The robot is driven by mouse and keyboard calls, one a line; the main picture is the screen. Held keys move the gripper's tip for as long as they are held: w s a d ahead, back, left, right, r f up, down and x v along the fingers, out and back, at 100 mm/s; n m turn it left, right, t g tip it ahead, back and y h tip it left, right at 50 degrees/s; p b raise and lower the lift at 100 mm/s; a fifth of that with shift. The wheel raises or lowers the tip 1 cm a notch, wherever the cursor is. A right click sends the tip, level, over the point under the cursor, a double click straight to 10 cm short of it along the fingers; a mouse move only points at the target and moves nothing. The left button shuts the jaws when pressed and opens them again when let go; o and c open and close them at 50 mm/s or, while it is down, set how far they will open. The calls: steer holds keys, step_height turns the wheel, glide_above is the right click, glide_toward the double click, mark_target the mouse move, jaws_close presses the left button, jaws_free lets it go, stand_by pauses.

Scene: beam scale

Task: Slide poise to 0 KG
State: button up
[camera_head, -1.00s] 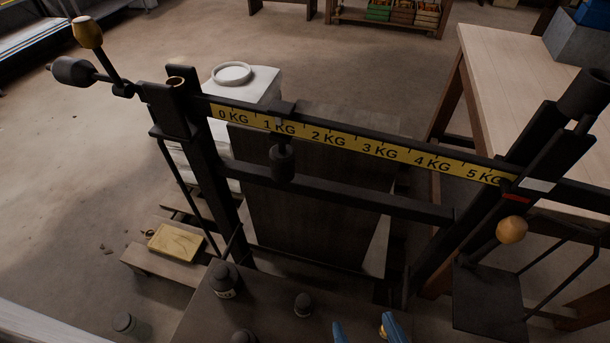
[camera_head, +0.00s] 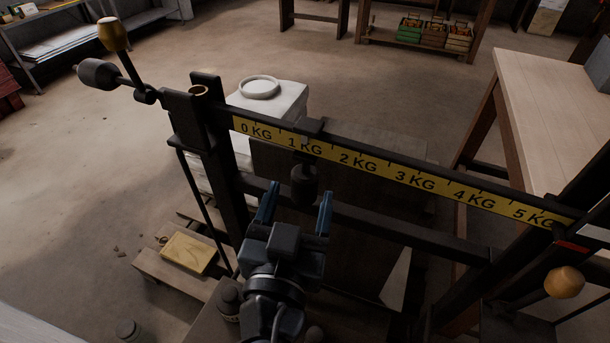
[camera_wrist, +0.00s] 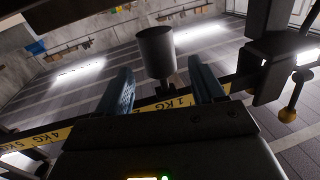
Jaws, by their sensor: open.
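The black poise (camera_head: 304,184) hangs under the beam with its slider at about the 1 KG mark. The yellow scale strip (camera_head: 396,179) runs from 0 KG at the left to 5 KG at the right. My gripper (camera_head: 297,205) is open, just in front of and below the poise, with one blue finger on each side of it in the picture. In the wrist view the dark cylindrical poise (camera_wrist: 156,52) stands between the two open fingers (camera_wrist: 160,92). I cannot tell whether either finger touches it.
The left post (camera_head: 222,160) carries a lever with a wooden knob (camera_head: 112,35). A lower crossbar (camera_head: 400,231) runs behind my gripper. A wooden table (camera_head: 560,100) stands at the right. A yellow block (camera_head: 188,251) lies on a low platform at the left.

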mark_target(303, 191)
steer(key=shift+w+d+p, duration=0.2)
steer(key=shift+w, duration=1)
steer(key=shift+w+d+p, duration=0.2)
steer(key=shift+w, duration=0.95)
jaws_close()
steer(key=w+a+b, duration=0.2)
steer(key=a+b, duration=0.2)
steer(key=a, duration=0.3)
steer(key=shift+w+r+b, duration=0.2)
steer(key=shift+w+b, duration=0.05)
steer(key=shift+b, duration=0.15)
